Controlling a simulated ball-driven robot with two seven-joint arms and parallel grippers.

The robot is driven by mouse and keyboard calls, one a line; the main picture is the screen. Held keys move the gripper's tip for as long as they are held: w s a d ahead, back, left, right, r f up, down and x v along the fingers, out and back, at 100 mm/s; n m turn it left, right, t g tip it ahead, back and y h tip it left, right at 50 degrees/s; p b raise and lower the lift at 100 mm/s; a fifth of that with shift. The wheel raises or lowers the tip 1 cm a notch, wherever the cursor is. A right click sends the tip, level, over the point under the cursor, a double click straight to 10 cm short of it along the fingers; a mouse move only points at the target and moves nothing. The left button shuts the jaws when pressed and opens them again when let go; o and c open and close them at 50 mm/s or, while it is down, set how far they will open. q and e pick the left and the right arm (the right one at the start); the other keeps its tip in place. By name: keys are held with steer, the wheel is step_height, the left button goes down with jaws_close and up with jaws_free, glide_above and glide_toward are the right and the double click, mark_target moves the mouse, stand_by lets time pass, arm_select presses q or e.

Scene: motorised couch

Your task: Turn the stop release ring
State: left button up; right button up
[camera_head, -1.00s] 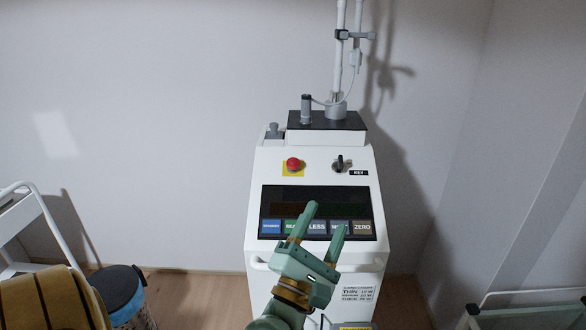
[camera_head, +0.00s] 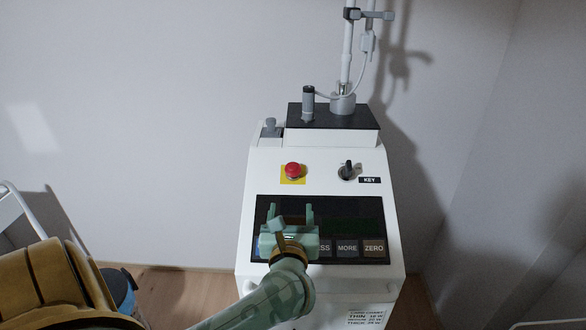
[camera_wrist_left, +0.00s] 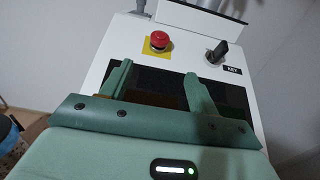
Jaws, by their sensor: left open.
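The red stop button (camera_head: 292,170) sits on a yellow square plate on the sloped top panel of the white machine (camera_head: 330,158). It also shows in the left wrist view (camera_wrist_left: 159,40), beyond the fingertips. I cannot make out a separate ring around it. My left gripper (camera_head: 294,208) is open and empty, over the dark display, with its fingers pointing up the panel toward the button. In the left wrist view, the two green fingers (camera_wrist_left: 157,74) stand apart below the button, and neither touches it. My right gripper is not in view.
A black key switch (camera_head: 347,170) with a KEY label is right of the button. The dark display (camera_head: 350,213) has a row of buttons, partly hidden by my left gripper. A post (camera_head: 346,60) rises behind. A blue-rimmed bin (camera_head: 122,290) stands at lower left.

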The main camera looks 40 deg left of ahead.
mark_target(293, 171)
arm_select(q)
steer(key=b+x, duration=0.1)
steer(key=x, duration=1.4)
steer(key=shift+r, duration=0.1)
steer(key=c, duration=1)
